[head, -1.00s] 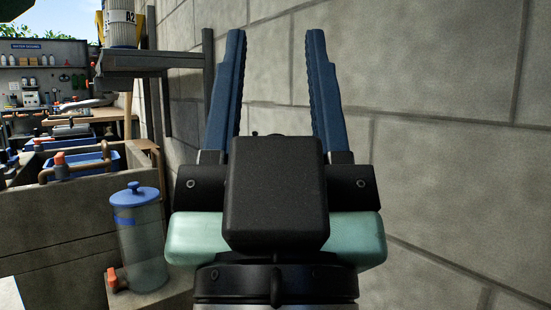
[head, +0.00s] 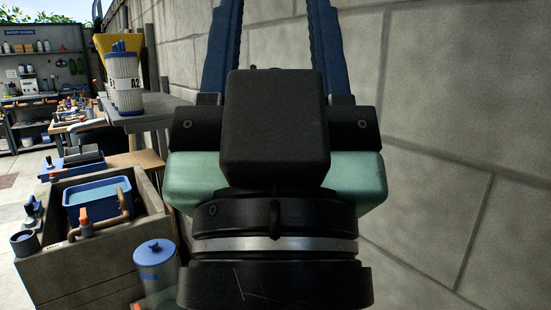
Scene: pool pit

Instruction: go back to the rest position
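My gripper (head: 275,45) fills the middle of the head view, in front of the block wall. Its two blue fingers stand well apart and point up, and their tips are cut off by the top edge. Nothing shows between the fingers, only the wall behind.
A grey block wall (head: 440,120) runs along the right. At left are a shelf (head: 165,105) with a white cartridge (head: 124,82) labelled A2, a trough (head: 90,265) with a blue basin (head: 97,200), and a clear blue-lidded canister (head: 155,270). Benches stand farther back.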

